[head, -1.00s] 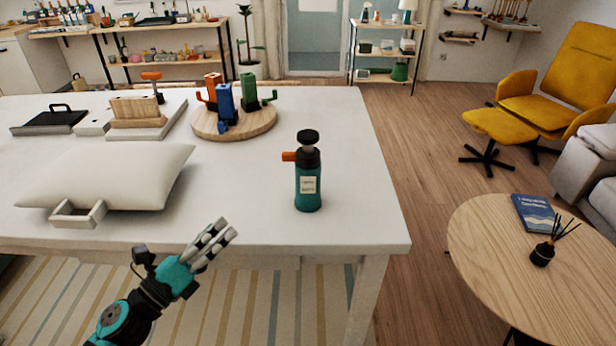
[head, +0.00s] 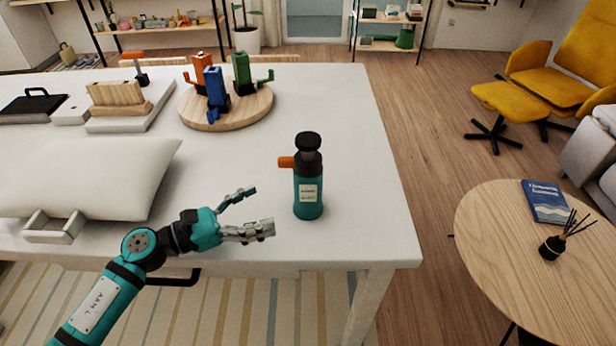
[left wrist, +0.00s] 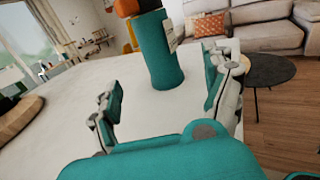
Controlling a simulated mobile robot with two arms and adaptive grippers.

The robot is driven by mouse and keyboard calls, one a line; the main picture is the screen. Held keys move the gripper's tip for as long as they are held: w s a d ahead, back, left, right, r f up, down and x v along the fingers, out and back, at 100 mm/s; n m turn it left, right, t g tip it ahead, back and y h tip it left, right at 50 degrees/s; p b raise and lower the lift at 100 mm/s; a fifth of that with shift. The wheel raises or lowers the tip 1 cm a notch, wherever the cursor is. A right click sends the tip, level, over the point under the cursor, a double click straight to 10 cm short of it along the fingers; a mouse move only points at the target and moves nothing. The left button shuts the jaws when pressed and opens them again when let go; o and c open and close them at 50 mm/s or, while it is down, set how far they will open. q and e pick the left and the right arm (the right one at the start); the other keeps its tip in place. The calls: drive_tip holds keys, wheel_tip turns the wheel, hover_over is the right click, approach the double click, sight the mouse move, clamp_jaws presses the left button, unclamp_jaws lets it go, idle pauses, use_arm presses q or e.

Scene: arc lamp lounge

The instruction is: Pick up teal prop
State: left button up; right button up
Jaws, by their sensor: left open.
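The teal prop (head: 308,190) is an upright bottle with a black round top, an orange side nozzle and a pale label. It stands on the white table (head: 345,160) near its front right corner. My left gripper (head: 264,210) is open and empty, just left of the prop and apart from it, with its fingers pointing toward it. In the left wrist view the prop (left wrist: 158,50) stands ahead, between and beyond the open fingers; its top is cut off by the frame edge. My right gripper is not in view.
A white cushion (head: 110,175) with a frame-like handle lies left of my arm. Behind stands a round wooden board (head: 250,108) with orange, blue and green figures. A round wooden side table (head: 490,240) is at the right. The tabletop right of the prop is clear.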

sight(295, 194)
use_arm(q)
drive_tip(key=p+x, duration=0.1)
drive_tip(key=x, duration=0.3)
drive_tip(key=shift+w+r, duration=0.1)
drive_tip(key=shift+r, duration=0.1)
drive_tip(key=p+x, duration=0.1)
drive_tip(key=x, duration=0.1)
drive_tip(key=shift+w+d+f, duration=0.2)
drive_tip(key=shift+d, duration=0.15)
drive_tip(key=shift+w+d, duration=0.1)
drive_tip(key=shift+d, duration=0.15)
drive_tip(key=p+x, duration=0.2)
drive_tip(key=x, duration=0.2)
drive_tip(key=shift+d+r, duration=0.15)
drive_tip(key=shift+d, duration=0.05)
drive_tip(key=shift+w+d, duration=0.15)
drive_tip(key=shift+d, duration=0.05)
drive_tip(key=shift+a, duration=0.1)
drive_tip(key=shift+c, duration=0.5)
drive_tip(key=c, duration=1.6)
clamp_jaws()
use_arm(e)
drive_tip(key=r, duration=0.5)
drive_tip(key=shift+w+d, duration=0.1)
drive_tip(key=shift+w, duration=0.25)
